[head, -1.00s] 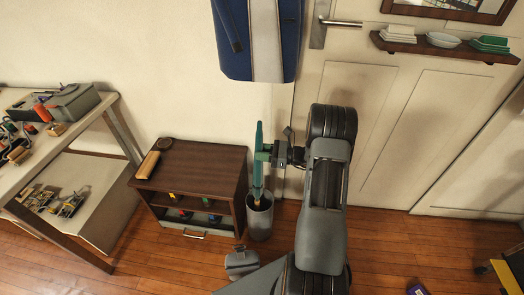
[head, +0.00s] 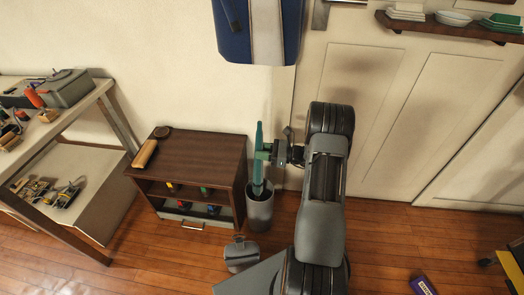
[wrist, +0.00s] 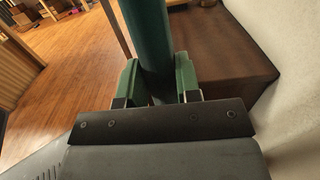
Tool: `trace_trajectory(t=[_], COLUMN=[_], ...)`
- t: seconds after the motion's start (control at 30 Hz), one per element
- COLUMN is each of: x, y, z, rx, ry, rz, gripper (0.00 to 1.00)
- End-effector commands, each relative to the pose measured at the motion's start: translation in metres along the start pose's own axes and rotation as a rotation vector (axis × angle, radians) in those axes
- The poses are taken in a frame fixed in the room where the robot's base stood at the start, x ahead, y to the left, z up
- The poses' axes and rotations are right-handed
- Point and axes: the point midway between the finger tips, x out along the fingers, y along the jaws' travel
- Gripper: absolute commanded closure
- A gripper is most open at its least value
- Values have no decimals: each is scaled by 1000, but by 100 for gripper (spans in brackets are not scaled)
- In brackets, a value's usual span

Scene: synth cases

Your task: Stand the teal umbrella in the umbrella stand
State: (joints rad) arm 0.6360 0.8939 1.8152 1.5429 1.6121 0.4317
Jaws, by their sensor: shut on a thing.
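The teal umbrella (head: 258,172) is upright in the head view, and my gripper (head: 264,153) is shut around its shaft. In the wrist view the umbrella (wrist: 148,35) runs between the two green fingers of my gripper (wrist: 158,78). The grey umbrella stand (head: 260,212) is on the floor directly below. The umbrella's lower end overlaps the stand's mouth and appears to be inside it; its tip is hidden, so I cannot tell whether it touches the bottom.
A dark brown cabinet (head: 203,152) stands close on the left of the stand, with a wooden roller on top. A grey bin (head: 241,255) stands in front. A blue and white hanging item (head: 262,35) is above. A workbench (head: 60,118) is at far left.

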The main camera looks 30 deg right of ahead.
Motion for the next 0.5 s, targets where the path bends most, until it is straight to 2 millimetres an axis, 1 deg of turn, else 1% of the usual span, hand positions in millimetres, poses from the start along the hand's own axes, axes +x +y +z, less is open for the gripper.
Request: trace_trajectory(t=[0.4, 0.43, 0.5], x=[0, 0, 0], y=[0, 0, 0], z=[-1, -1, -1], rx=[-1, -1, -1], ry=[-1, -1, -1], rz=[0, 0, 0], gripper=[100, 68, 61])
